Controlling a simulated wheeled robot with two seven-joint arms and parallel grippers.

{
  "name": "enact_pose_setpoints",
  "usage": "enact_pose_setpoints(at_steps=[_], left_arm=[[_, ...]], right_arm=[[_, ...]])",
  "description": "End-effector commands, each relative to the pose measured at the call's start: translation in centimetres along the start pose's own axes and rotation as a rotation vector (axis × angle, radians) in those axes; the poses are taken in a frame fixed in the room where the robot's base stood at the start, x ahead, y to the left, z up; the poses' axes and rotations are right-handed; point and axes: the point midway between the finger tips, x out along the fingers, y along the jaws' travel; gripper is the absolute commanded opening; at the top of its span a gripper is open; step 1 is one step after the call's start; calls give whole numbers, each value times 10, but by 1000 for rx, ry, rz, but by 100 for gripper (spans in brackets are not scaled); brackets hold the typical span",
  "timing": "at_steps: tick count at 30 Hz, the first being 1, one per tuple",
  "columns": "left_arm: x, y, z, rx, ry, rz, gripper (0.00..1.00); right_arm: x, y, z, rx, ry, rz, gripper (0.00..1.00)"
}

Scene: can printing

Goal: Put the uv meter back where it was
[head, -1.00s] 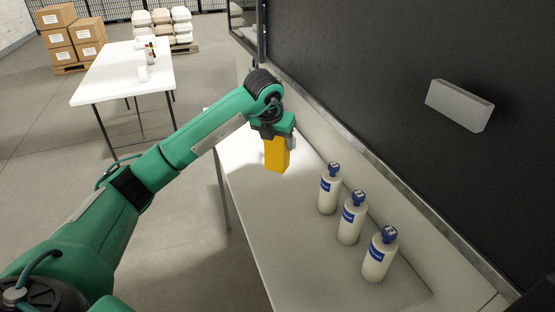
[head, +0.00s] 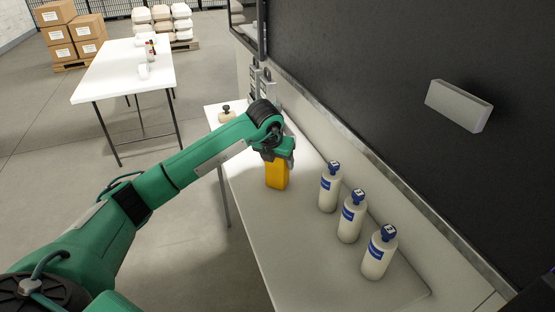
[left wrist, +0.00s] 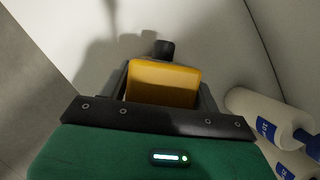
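The uv meter is a yellow block (head: 277,175), held below my left gripper (head: 276,160), which is shut on it. In the left wrist view the yellow uv meter (left wrist: 162,83) sits between the two fingers (left wrist: 162,92), with a black knob-like part beyond it. It is over the near white bench (head: 262,230), low to the surface; I cannot tell if its bottom touches. My right gripper is not in view.
Three white bottles with blue caps stand in a row right of the meter, the nearest to it here (head: 329,190). A pale pot with a black knob (head: 227,116) stands at the bench's far end. A dark panel wall (head: 400,60) borders the right side.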

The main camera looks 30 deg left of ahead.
Motion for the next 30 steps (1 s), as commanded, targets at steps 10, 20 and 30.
enact_pose_setpoints(at_steps=[10,20,30], left_arm=[[-1,0,0,0,0,0,78],[-45,0,2,1,-5,0,78],[-109,0,2,0,-2,-1,78]], right_arm=[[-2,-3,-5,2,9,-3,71],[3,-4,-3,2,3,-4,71],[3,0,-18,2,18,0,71]])
